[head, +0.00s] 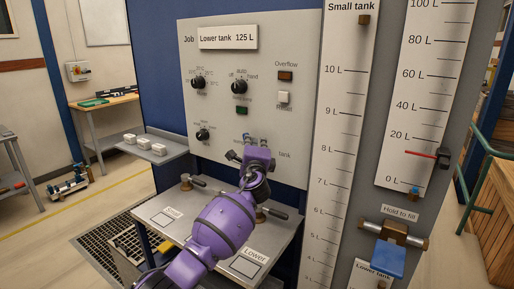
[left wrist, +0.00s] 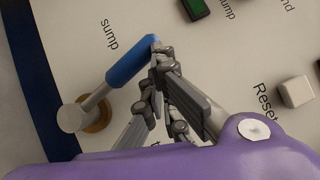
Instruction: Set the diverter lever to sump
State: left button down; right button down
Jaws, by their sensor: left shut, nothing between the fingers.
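The diverter lever (left wrist: 126,66) shows in the left wrist view. It has a blue grip on a grey shaft, with a brass-coloured pivot (left wrist: 98,114) on the pale panel. The "sump" label (left wrist: 109,34) is beside the lever. My left gripper (left wrist: 154,48) is shut and empty, its fingertips at the free end of the blue grip. I cannot tell whether they touch it. In the head view the left gripper (head: 257,150) is at the lower panel, left of the "tank" label (head: 285,155), and mostly hides the lever. My right gripper is not in view.
The panel (head: 297,80) holds dark knobs, a green button (head: 241,111) and a white Reset button (head: 284,97). Below is a grey shelf (head: 195,205) with brass-and-dark valve handles. A small side shelf (head: 150,153) holds white blocks. Level scales stand at the right.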

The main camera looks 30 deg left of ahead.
pick_arm(q)
jog(key=shift+w+a+f, duration=0.1)
jog(key=shift+w+a, duration=0.15)
jog(key=shift+a, duration=0.15)
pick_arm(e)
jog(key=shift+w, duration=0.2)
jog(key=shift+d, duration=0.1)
pick_arm(q)
jog(key=shift+a, duration=0.2)
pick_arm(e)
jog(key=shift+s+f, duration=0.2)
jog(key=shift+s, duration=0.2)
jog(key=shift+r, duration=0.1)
